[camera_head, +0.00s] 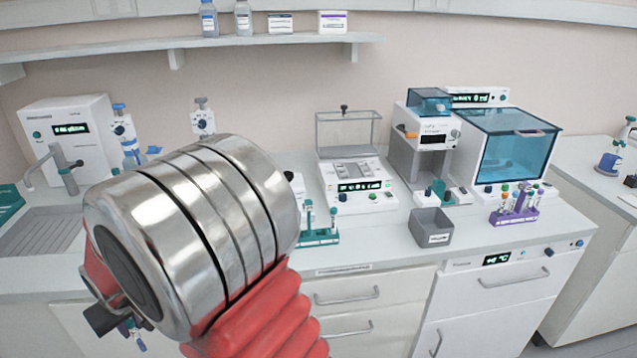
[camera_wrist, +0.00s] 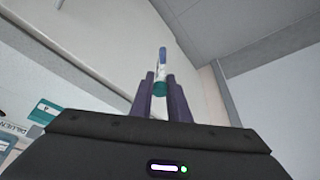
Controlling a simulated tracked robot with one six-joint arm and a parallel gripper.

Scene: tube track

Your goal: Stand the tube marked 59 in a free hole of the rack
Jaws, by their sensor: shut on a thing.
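My gripper (camera_wrist: 160,88) is shut on a tube (camera_wrist: 161,62) in the wrist view. The tube has a teal cap between the dark purple fingers, a pale label and a blue far end. Its number cannot be read. In the head view my arm hides most of the gripper at the lower left. A purple rack (camera_head: 503,220) with several tubes stands on the counter at the right. A teal rack (camera_head: 318,238) with tubes stands near the counter's front edge at the middle. Which of their holes are free is too small to tell.
A grey bin (camera_head: 432,229) stands between the racks. Behind are a balance (camera_head: 352,185), a white dispenser-like device (camera_head: 425,140) and a blue-lidded machine (camera_head: 505,150). A sink (camera_head: 50,235) is at the left. Some counter around the bin is clear.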

